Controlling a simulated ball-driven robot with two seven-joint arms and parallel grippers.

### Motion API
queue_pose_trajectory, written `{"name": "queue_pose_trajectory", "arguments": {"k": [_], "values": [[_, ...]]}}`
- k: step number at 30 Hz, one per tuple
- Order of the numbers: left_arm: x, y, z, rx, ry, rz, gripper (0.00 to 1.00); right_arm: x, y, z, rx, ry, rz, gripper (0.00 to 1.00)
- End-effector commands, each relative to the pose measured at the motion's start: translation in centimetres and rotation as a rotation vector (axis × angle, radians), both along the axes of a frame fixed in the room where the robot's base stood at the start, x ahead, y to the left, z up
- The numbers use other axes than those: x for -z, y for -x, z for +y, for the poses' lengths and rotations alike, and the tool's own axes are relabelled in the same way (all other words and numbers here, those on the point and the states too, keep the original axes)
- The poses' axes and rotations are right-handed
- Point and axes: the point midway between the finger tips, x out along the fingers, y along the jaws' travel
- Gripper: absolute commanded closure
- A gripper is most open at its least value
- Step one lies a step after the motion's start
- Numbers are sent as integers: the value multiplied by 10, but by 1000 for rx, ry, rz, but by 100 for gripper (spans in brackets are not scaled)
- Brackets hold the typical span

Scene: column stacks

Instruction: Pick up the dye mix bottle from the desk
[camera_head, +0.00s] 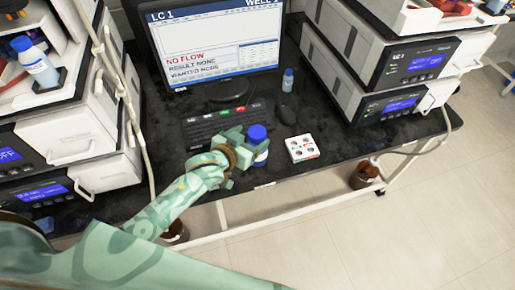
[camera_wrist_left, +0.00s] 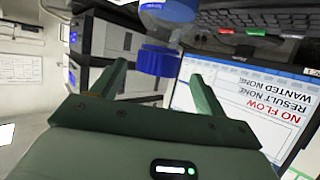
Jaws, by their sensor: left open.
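A bottle with a blue cap (camera_head: 257,133) stands on the black desk near its front edge; its label is not readable, so I cannot confirm it is the dye mix bottle. My left gripper (camera_head: 243,154) is beside it on its left, with open jaws. In the left wrist view, the blue cap (camera_wrist_left: 158,61) appears between the two spread fingers (camera_wrist_left: 158,84), with the clear body above it in the picture. I see no clear contact between fingers and bottle. My right gripper is not in view.
A smaller blue-capped bottle (camera_head: 288,81) stands by the monitor (camera_head: 215,45). A keyboard (camera_head: 213,125), a mouse (camera_head: 286,113) and a white tray with round wells (camera_head: 301,148) lie close by. Instrument stacks stand left (camera_head: 75,130) and right (camera_head: 400,70). Bare desk lies right of the tray.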

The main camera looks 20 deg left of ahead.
Motion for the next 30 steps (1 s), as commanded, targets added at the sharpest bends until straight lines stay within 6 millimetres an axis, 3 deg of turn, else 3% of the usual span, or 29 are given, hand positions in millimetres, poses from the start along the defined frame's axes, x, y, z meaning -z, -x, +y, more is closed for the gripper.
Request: {"name": "queue_pose_trajectory", "arguments": {"k": [12, 20, 23, 28, 30], "values": [[24, -45, -16, -1, -2, 1, 26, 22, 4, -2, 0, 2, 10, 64], [23, -49, -17, -1, -1, 0, 26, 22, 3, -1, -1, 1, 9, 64], [23, -49, -17, -1, -1, 0, 49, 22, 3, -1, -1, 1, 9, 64], [23, -48, -17, -1, -1, 0, 96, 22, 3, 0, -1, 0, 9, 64], [22, -49, -17, 0, 0, -2, 100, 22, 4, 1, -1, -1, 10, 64]]}}
